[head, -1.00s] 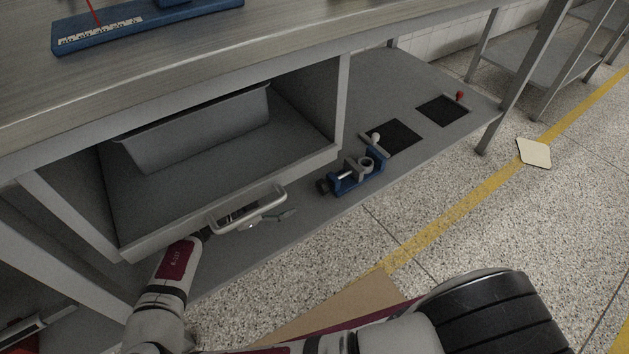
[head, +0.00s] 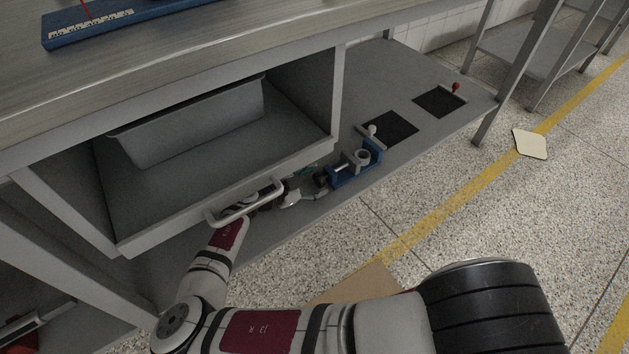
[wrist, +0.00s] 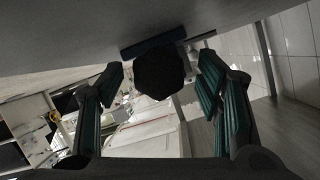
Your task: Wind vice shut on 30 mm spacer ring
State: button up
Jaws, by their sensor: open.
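The blue vice (head: 372,152) sits on the grey lower shelf, and a dark bar of it shows behind the knob in the wrist view (wrist: 153,43). The grey spacer ring (head: 362,157) stands in the vice's opening; I cannot tell whether the jaws touch it. The vice's black winding knob (head: 321,178) is at its left end. My gripper (head: 309,181) is open at that knob. In the wrist view the knob (wrist: 160,76) lies between the two green-padded fingers, with visible gaps on both sides.
An open drawer with a pale handle (head: 246,204) lies above and left of my gripper. Two black mats (head: 391,128) (head: 439,102) lie farther along the shelf (head: 375,75). A white-knobbed lever (head: 371,130) stands beside the vice and a red knob (head: 455,87) farther right.

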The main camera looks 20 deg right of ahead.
jog(key=shift+d, duration=0.1)
jog(key=c, duration=1.2)
jog(key=shift+o, duration=0.2)
jog(key=shift+s+f+m+t, duration=0.1)
jog(key=shift+m+t, duration=0.9)
jog(key=shift+m, duration=0.6)
jog(key=o, duration=1.2)
jog(key=shift+c, duration=0.2)
